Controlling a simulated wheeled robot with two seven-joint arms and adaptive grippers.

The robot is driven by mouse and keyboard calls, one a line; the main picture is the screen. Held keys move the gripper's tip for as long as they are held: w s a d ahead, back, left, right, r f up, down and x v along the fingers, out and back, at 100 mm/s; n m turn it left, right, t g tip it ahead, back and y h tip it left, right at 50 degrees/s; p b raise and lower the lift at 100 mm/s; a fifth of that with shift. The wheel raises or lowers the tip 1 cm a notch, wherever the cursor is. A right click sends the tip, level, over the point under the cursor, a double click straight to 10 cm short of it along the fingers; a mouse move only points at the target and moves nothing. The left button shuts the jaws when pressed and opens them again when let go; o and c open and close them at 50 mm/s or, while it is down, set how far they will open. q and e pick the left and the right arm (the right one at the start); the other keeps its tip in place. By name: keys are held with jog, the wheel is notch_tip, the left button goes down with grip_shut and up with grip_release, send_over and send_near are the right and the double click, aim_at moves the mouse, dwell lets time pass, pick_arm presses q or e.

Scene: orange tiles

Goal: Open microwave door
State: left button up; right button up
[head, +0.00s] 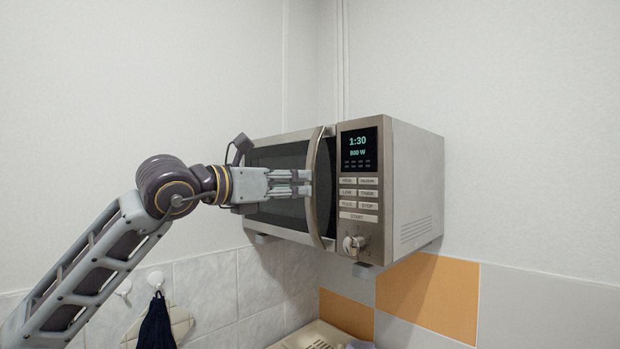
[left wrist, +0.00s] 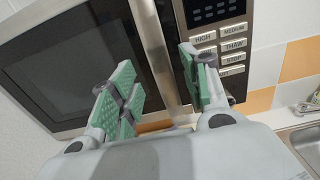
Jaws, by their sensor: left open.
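The microwave (head: 405,190) is a metal box mounted in the corner, with a dark-windowed door (head: 275,160) on its left and a bowed vertical metal handle (head: 318,215) near the door's right edge. A dark strip shows between handle and control panel; I cannot tell whether the door is slightly ajar. My left gripper (head: 307,182) comes in from the left, its fingertips at the handle. In the left wrist view the gripper (left wrist: 160,85) is open, with green-padded fingers on either side of the handle (left wrist: 151,40). Contact is not clear. My right gripper is out of view.
The control panel (head: 358,180) with display, buttons and a knob (head: 353,244) is right of the handle. Below hang a dark cloth (head: 157,325) and white hooks. A sink (left wrist: 305,140) shows at the right in the left wrist view. Space before the door looks clear apart from my arm.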

aim_at(308, 182)
pick_arm(q)
jog(key=shift+p+x, duration=0.85)
jog(key=shift+x, duration=2)
grip_shut()
